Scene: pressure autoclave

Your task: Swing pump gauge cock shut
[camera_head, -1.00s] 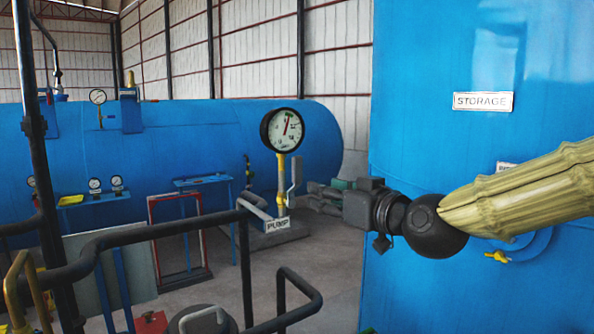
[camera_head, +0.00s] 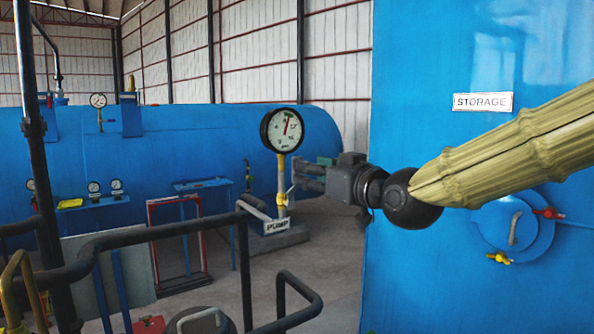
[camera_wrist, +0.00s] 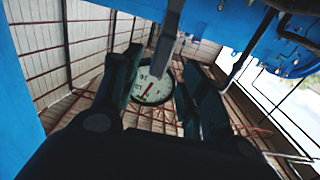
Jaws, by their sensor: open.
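The pump gauge (camera_head: 282,131), a white dial with a red needle, stands on a yellow stem (camera_head: 282,168) above a "PUMP" plate (camera_head: 277,225). My gripper (camera_head: 302,176) is open and reaches in from the right at lever height.
The blue storage tank (camera_head: 430,80) stands close on the right, behind my arm. A dark pipe railing (camera_head: 140,232) runs below and left of the gauge. A long blue vessel (camera_head: 190,140) lies farther back. Open floor shows below my gripper.

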